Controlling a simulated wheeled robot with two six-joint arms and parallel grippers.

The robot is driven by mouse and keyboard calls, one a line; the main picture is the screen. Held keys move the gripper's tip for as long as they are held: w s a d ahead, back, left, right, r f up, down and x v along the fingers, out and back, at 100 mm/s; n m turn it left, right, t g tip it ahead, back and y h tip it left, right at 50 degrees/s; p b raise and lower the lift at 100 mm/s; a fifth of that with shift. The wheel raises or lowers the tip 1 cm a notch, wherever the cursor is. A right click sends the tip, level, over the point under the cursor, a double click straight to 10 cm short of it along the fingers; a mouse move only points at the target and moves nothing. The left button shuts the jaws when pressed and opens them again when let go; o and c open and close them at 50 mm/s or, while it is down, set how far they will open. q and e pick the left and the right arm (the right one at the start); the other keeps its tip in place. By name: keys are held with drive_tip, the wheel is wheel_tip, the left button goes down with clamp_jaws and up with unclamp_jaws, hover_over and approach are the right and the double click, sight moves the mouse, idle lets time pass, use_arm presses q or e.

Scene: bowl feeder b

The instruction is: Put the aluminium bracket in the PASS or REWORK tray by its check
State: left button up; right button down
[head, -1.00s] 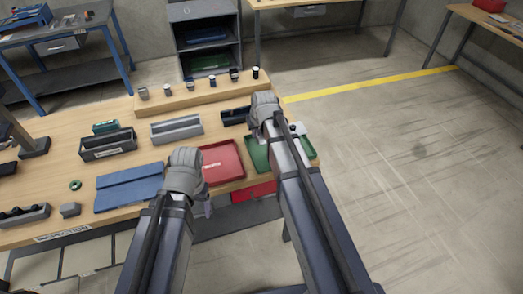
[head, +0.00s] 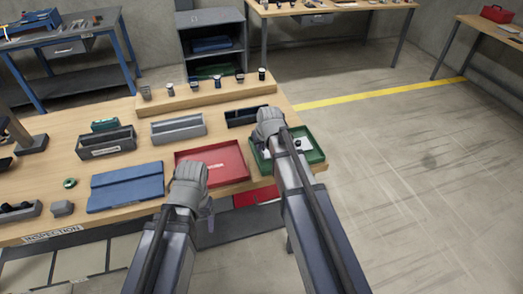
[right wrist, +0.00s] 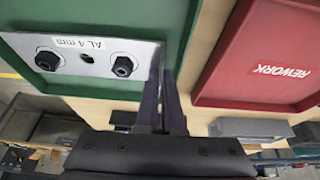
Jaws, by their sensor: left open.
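The aluminium bracket (right wrist: 85,55) is a bright plate marked "AL 4 mm" with two black bolts and a dark hole between them. It is at the green tray (right wrist: 15,75), and I cannot tell whether it touches the floor of the tray. My right gripper (right wrist: 167,80) is shut on the bracket's edge. In the head view the bracket (head: 301,144) shows partly behind my right arm, over the green tray (head: 318,156). The red REWORK tray (head: 238,172) is empty, left of the green one. My left gripper (head: 210,220) is open and empty, in front of the table edge.
A blue mat (head: 126,187) lies left of the red tray. Grey bins (head: 105,146) and (head: 179,130) stand behind. A raised wooden strip (head: 205,95) carries several small dark-topped parts. A red box (head: 256,196) shows below the table edge. Open floor lies to the right.

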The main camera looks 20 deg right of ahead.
drive_tip(key=shift+f+b, duration=0.55)
drive_tip(key=shift+b, duration=0.05)
drive_tip(key=c, duration=1.3)
unclamp_jaws()
drive_tip(key=shift+r, duration=0.15)
